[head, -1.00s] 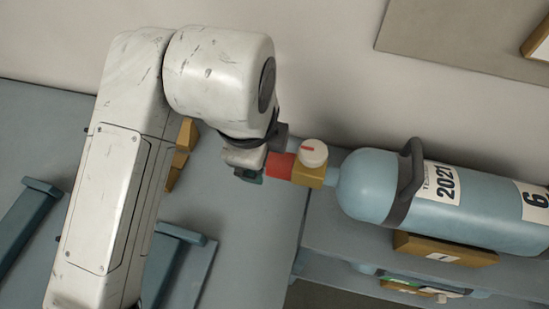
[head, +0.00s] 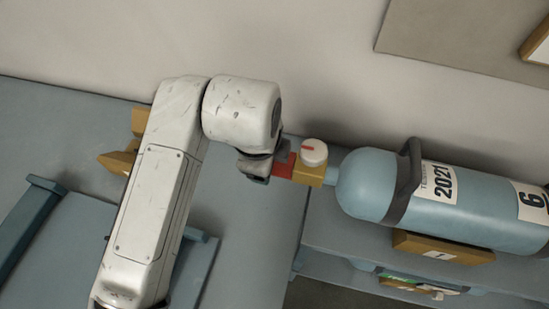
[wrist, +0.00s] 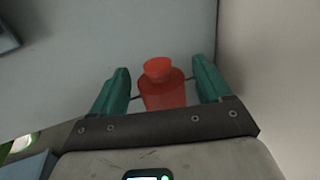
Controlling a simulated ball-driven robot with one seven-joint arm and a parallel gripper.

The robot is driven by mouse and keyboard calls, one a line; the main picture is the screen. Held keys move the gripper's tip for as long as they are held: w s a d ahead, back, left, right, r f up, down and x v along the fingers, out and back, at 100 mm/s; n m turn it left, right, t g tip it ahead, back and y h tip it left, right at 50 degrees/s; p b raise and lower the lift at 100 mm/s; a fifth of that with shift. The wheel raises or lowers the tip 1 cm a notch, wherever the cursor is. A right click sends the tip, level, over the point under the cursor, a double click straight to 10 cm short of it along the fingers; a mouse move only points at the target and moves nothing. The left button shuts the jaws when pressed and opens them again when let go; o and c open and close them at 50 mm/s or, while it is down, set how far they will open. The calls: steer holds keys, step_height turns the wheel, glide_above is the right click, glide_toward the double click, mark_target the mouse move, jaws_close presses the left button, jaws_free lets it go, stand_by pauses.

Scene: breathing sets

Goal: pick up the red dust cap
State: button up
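The red dust cap (head: 285,165) is in the head view at the left end of the brass valve (head: 309,174), right by it. In the wrist view the cap (wrist: 164,88) is a red body with a narrower round knob, between two green fingers. My gripper (head: 264,166) is at the cap's left side in the head view and hides part of it. In the wrist view my gripper (wrist: 160,88) has a finger on each side of the cap, with narrow gaps and thin dark lines between. It looks open around the cap.
The valve has a white knob (head: 313,152) on top. The light-blue cylinder (head: 385,190) lies on its side to the right, on a wooden block (head: 440,250). The wall is close behind. Blue rails (head: 30,215) lie at left.

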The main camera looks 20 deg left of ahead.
steer(key=c, duration=0.9)
steer(key=shift+o, duration=0.2)
